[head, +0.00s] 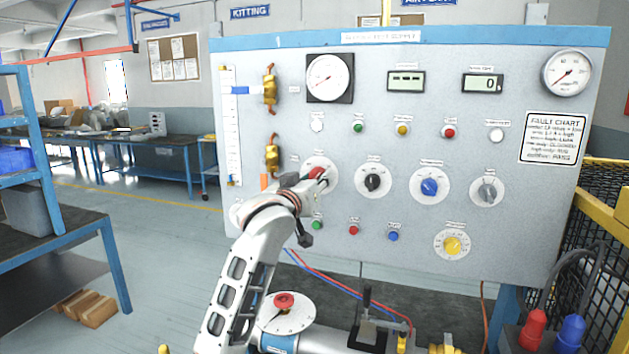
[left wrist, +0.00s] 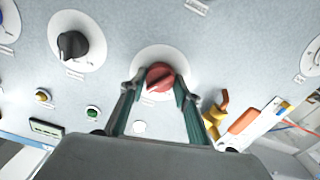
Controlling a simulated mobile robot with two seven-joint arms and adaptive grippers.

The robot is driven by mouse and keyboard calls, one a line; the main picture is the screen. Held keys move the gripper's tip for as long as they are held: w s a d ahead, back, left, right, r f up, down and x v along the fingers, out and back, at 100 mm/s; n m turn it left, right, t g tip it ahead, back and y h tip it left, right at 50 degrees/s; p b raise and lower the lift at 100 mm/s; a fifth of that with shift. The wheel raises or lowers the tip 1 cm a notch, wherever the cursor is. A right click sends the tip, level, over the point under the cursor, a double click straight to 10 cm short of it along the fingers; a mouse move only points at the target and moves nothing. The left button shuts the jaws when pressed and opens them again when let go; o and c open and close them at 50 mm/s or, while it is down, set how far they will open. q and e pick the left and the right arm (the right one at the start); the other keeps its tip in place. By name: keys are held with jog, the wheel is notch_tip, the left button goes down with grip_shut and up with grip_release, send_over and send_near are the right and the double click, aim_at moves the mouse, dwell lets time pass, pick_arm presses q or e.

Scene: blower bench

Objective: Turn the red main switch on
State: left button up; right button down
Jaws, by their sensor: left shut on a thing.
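The red main switch (head: 317,172) is a rotary knob on a round white plate at the left of the grey panel's knob row. In the left wrist view the red knob (left wrist: 160,77) sits between the two fingers, with a pale pointer mark on its face. My left gripper (head: 308,180) is at the knob in the head view, and its fingers are shut on the knob in the left wrist view (left wrist: 158,88). The gripper hides part of the plate and any markings there. My right gripper is not in view.
A black knob (head: 373,180), a blue knob (head: 429,187) and a grey knob (head: 487,191) stand to the right on the panel. Brass valve fittings (head: 271,153) are close at the left. A red mushroom button (head: 284,301) sits below, near my arm.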

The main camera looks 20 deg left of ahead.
pick_arm(q)
jog(key=shift+m, duration=1.1)
jog(key=o, duration=1.1)
jog(key=s, duration=1.2)
jog(key=shift+a, duration=0.2)
